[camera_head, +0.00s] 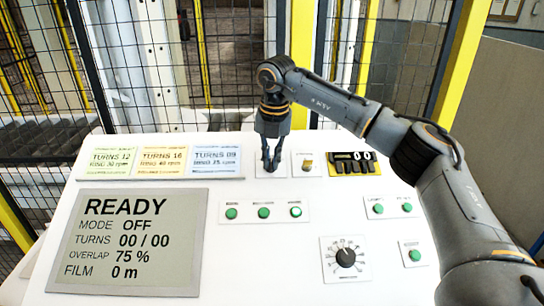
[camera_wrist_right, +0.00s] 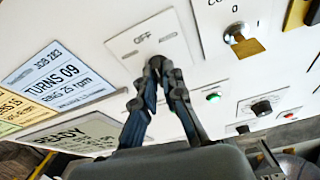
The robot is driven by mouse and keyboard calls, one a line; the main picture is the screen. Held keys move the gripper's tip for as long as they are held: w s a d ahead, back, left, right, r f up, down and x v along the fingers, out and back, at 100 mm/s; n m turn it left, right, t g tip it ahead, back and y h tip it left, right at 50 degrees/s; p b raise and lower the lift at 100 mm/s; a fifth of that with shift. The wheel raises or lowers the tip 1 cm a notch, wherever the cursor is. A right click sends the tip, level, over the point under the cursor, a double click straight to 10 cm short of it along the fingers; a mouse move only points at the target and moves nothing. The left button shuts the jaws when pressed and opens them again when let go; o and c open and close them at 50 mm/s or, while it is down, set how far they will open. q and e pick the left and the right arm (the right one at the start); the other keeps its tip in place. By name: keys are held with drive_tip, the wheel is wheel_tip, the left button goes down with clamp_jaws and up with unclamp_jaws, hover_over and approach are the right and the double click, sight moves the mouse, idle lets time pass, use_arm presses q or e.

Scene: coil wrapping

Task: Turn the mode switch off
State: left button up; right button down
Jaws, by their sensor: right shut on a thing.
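The mode switch plate (camera_wrist_right: 176,28), a white square marked OFF, shows in the right wrist view. In the head view it sits on the upper part of the sloped white panel (camera_head: 240,262), mostly hidden behind my right gripper (camera_head: 272,170). In the right wrist view my right gripper (camera_wrist_right: 160,66) has its fingertips closed together on the switch knob, which they largely hide. The display (camera_head: 130,240) reads READY, MODE OFF, TURNS 00 / 00, OVERLAP 75 % and FILM 0 m. My left gripper is in neither view.
Recipe cards (camera_head: 162,161) lie left. Below are green buttons (camera_head: 264,212) and a black dial (camera_head: 346,257). A mesh fence stands behind the panel.

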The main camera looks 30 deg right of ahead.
sight(271, 168)
drive_tip(key=shift+f+n, duration=0.2)
drive_tip(key=shift+n, duration=0.4)
drive_tip(key=c, duration=1.4)
unclamp_jaws()
drive_tip(key=shift+s+a, duration=0.1)
drive_tip(key=shift+c, duration=0.2)
drive_tip(key=shift+r, duration=0.25)
wheel_tip(271, 168, up, 11)
drive_tip(key=shift+s+a+r, duration=0.2)
drive_tip(key=shift+s+a, duration=0.05)
drive_tip(key=shift+s, duration=0.2)
